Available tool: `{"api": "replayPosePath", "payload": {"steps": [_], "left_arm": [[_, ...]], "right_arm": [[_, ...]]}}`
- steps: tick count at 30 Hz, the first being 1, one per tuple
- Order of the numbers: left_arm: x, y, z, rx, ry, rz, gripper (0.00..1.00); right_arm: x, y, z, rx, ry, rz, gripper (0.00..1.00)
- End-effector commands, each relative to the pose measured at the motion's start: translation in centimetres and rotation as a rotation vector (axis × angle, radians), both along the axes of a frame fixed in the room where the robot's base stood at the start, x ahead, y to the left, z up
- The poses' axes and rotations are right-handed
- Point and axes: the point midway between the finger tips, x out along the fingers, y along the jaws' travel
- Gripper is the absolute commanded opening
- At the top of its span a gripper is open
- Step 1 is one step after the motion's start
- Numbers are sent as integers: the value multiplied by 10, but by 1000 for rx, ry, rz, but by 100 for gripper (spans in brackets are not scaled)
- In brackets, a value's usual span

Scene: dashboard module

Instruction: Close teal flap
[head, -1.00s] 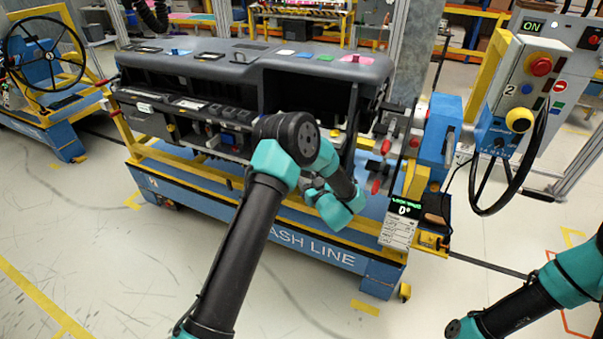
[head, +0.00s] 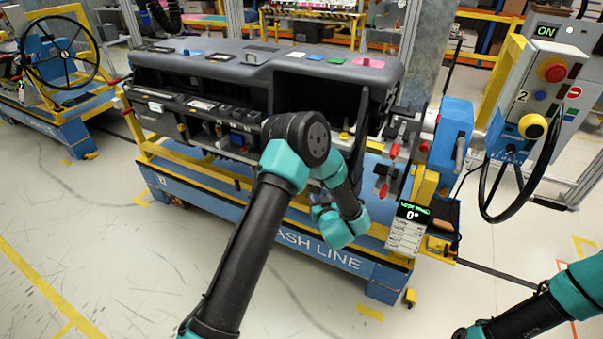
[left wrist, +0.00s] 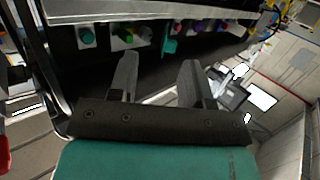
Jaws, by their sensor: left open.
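In the left wrist view a small teal piece (left wrist: 169,45) hangs under the edge of a dark panel, beyond my fingers; it may be the teal flap, but I cannot tell its hinge or how far open it is. My left gripper (left wrist: 157,62) is open, its two grey fingers apart with nothing seen between them. In the head view my left arm reaches to the front of the dashboard module (head: 225,57), and its fingers are hidden by my arm. My right gripper is not in view; only part of my right arm shows at the lower right.
The module rests on a blue and yellow cart (head: 262,226). To its right are red-handled clamps (head: 386,188), a blue end unit (head: 452,135) and a control box with a black steering wheel (head: 497,182).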

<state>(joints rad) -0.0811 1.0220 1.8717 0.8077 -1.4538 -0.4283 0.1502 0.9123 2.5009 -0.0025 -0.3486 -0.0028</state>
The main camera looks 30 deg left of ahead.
Motion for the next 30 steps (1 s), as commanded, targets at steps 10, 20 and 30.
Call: {"api": "replayPosePath", "payload": {"steps": [10,20,30], "left_arm": [[-94,-20,-103,-411,456,-436,45],[-190,-23,-141,-696,805,-726,45],[-85,50,-120,-561,478,-935,45]], "right_arm": [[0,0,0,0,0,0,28],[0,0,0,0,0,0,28],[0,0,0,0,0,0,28]]}}
